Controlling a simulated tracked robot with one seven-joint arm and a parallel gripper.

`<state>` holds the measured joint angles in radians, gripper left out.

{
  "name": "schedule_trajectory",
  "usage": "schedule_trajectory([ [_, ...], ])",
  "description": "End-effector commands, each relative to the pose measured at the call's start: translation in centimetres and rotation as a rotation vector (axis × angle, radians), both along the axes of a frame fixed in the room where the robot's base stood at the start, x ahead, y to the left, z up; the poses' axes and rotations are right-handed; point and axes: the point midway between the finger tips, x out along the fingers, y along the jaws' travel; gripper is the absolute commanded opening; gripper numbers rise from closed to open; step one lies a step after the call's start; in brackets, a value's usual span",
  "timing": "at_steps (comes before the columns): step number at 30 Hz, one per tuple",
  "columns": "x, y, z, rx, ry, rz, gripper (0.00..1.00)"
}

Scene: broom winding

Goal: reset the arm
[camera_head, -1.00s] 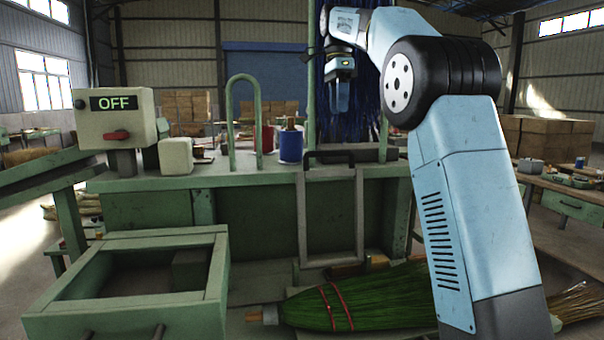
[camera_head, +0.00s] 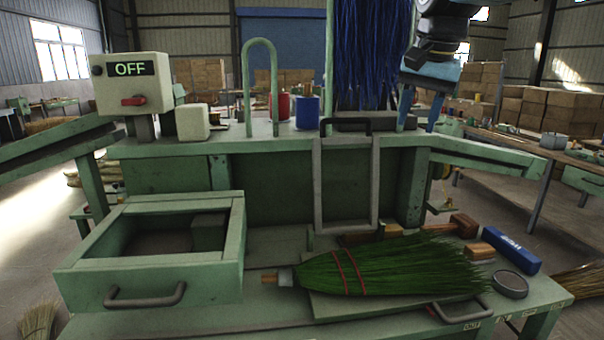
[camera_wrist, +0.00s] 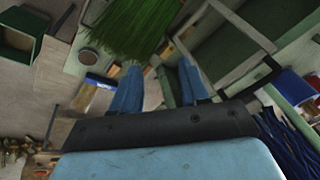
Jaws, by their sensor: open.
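My gripper (camera_head: 420,108) is at the upper right of the head view, pointing down above the right end of the green workbench. Its two blue fingers stand apart with nothing between them. They also show apart in the wrist view (camera_wrist: 158,78). My arm's wrist enters from the top edge, and most of the arm is out of the head view. The green broom (camera_head: 385,271) with red bindings lies on the bench top, clear of my gripper; its bristles also show at the top of the wrist view (camera_wrist: 128,22).
An open drawer (camera_head: 165,274) stands at front left, with an OFF switch box (camera_head: 131,84) behind. A grey frame (camera_head: 318,190) stands mid-bench. Red (camera_head: 280,106) and blue (camera_head: 307,112) spools sit on the upper shelf. A blue block (camera_head: 511,250) and grey tin (camera_head: 510,284) lie right.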

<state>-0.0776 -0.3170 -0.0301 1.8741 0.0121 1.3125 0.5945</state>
Motion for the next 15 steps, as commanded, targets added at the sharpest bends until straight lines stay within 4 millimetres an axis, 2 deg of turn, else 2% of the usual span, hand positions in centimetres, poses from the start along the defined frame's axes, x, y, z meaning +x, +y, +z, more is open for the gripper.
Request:
schedule_trajectory([
  [1,-1.6,-0.3,-1.1,-0.012,-0.019,0.038,0.44],
  [6,-6.1,-0.9,-5.1,-0.068,-0.087,0.185,0.44],
  [15,-12.8,-1.5,-12.9,-0.184,-0.189,0.416,0.44],
])
